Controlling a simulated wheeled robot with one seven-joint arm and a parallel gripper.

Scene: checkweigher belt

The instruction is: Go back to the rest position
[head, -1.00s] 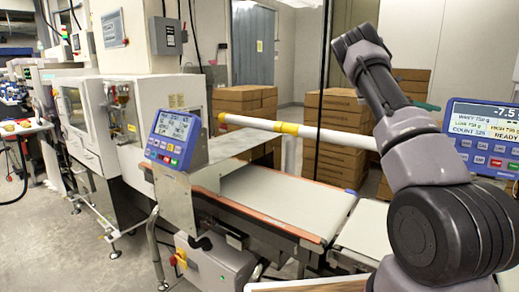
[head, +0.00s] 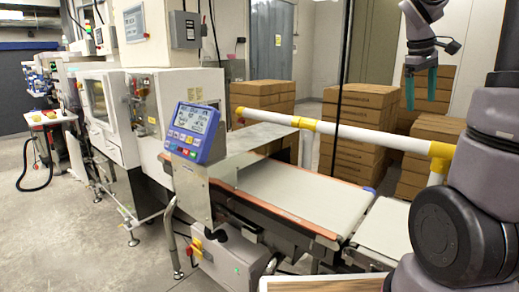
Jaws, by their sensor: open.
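My gripper (head: 421,88) is at the upper right of the head view, raised above the conveyor and in front of the stacked boxes. Its two teal fingers point down and stand apart, with nothing between them. My arm's upper links fill the right edge of the view and hide part of what lies behind. The checkweigher belt (head: 300,192) lies below and to the left of my gripper, and its visible surface is bare.
A blue display panel (head: 192,133) stands at the belt's left. A white and yellow rail (head: 370,137) crosses behind the belt. Brown boxes (head: 360,108) are stacked at the back. A wooden-edged board (head: 325,284) shows at the bottom. Grey floor (head: 90,250) is open at left.

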